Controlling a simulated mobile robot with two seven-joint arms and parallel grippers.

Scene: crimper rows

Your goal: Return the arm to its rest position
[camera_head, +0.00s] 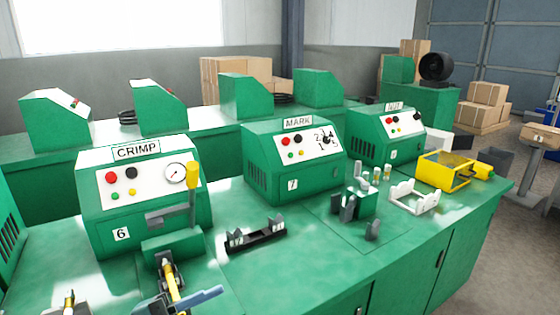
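Neither of my grippers shows clearly in the head view, and no arm of mine can be made out. The crimp machine (140,205), numbered 6, stands at the left with its yellow-handled lever (192,185) upright. Below it a yellow and dark part (171,280) lies at the front, beside a blue-grey bar (195,299) cut by the bottom edge. Another small yellow and white part (69,300) is cut off at the bottom left.
The mark machine (290,165), numbered 7, and another green machine (385,135) stand farther right. On the green bench (275,275) are a black holder (255,237), grey fixtures (347,207), a white rack (414,200) and a yellow frame (445,172). Bare bench lies at front centre.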

